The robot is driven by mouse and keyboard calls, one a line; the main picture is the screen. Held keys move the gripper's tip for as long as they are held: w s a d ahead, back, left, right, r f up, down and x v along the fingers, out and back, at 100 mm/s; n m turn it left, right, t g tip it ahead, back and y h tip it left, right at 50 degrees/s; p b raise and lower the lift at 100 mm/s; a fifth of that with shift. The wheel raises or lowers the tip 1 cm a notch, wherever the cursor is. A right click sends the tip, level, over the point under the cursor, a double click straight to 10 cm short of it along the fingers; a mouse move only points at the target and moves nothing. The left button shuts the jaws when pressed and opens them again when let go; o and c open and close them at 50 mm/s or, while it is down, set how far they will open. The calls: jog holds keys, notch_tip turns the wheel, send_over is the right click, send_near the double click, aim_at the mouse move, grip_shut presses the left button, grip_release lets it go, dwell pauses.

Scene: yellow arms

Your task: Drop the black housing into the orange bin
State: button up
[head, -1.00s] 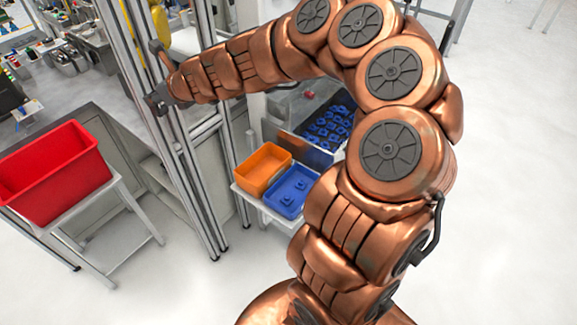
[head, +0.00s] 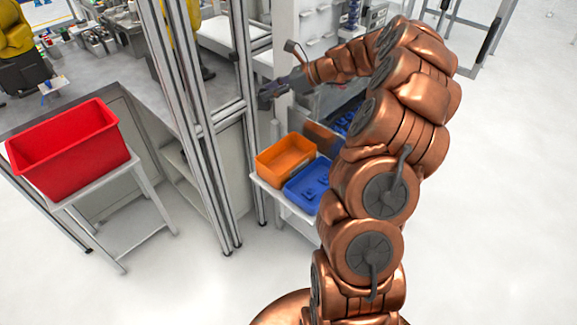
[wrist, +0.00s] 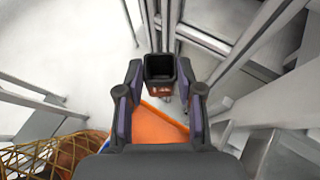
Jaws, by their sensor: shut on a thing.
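My gripper (wrist: 160,93) is shut on the black housing (wrist: 160,68), a small dark square piece with an open hollow top, held between the fingertips. In the head view my gripper (head: 268,96) is up in the air, above and slightly left of the orange bin, and the housing is too small to make out clearly there. The orange bin (head: 272,172) stands on a white stand beside a blue tray. In the wrist view the orange bin (wrist: 160,125) shows below and behind the housing, partly covered by my gripper.
The blue tray (head: 300,194) with blue parts stands right beside the orange bin. Metal frame posts (head: 205,150) rise just left of the bin. A large red bin (head: 70,150) stands on a stand at the far left. Open white floor lies in front.

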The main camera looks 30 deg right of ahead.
jog(key=s+d+f+n+g+b, duration=0.1)
jog(key=s+d+f+b, duration=0.1)
jog(key=f, duration=0.3)
jog(key=s+d+f+n+g+y+b, duration=0.1)
jog(key=s+d+f+b, duration=0.2)
jog(key=s+f+b, duration=0.1)
notch_tip(320, 180, down, 2)
jog(key=shift+s+f+b, duration=0.2)
jog(key=shift+b, duration=0.5)
jog(key=o, duration=1.1)
jog(key=shift+c, duration=0.2)
jog(key=v, duration=1.2)
jog(key=shift+f, duration=0.15)
jog(key=shift+d, duration=0.1)
